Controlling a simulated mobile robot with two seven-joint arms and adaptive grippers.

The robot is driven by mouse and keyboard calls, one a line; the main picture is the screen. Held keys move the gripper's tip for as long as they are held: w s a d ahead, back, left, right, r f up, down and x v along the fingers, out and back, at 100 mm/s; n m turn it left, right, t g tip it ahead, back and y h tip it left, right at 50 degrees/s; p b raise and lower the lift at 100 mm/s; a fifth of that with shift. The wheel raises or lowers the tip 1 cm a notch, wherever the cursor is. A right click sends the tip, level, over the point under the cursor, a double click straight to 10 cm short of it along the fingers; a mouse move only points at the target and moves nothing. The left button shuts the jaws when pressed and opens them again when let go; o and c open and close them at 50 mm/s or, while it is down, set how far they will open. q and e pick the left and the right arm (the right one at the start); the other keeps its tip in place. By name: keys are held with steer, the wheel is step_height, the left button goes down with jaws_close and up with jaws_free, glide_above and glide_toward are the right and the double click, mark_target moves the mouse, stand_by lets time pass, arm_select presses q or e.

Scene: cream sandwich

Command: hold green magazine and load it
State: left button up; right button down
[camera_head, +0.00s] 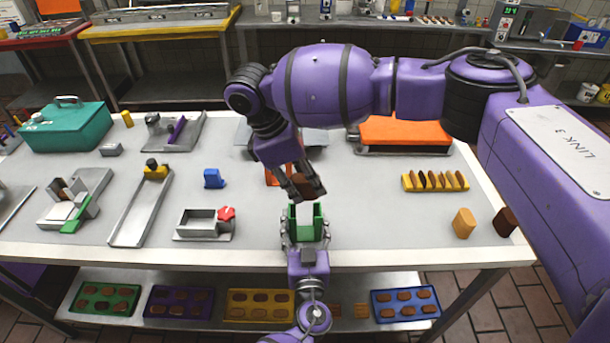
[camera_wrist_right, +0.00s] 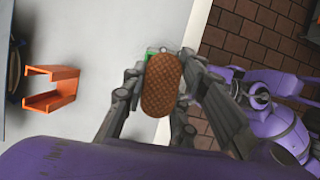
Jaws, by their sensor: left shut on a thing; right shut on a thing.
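The green magazine (camera_head: 319,222) is an upright open-topped holder near the table's front edge. My left gripper (camera_head: 305,240) is shut on its lower part from the front. My right gripper (camera_head: 308,192) is shut on a brown oval biscuit (camera_head: 301,184) just above the magazine's top. In the right wrist view the biscuit (camera_wrist_right: 162,86) shows its patterned face between the fingers of my right gripper (camera_wrist_right: 163,110). A small bit of the green magazine (camera_wrist_right: 151,52) shows behind the biscuit. The inside of the magazine is mostly hidden.
A yellow rack (camera_head: 435,182) with several biscuits stands to the right. A tan block (camera_head: 464,223) and a dark brown piece (camera_head: 504,221) stand near the right edge. An orange bracket (camera_wrist_right: 52,90) is behind the grippers. A grey fixture (camera_head: 203,225) stands left of the magazine.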

mark_target(305, 196)
steer(key=shift+f, duration=2)
steer(key=shift+f, duration=0.75)
steer(key=shift+r, duration=0.2)
steer(key=shift+r, duration=0.2)
steer(key=shift+f, duration=0.3)
stand_by(2.0)
steer(key=shift+r, duration=0.35)
steer(key=shift+f, duration=0.3)
stand_by(1.7)
steer(key=shift+r, duration=0.25)
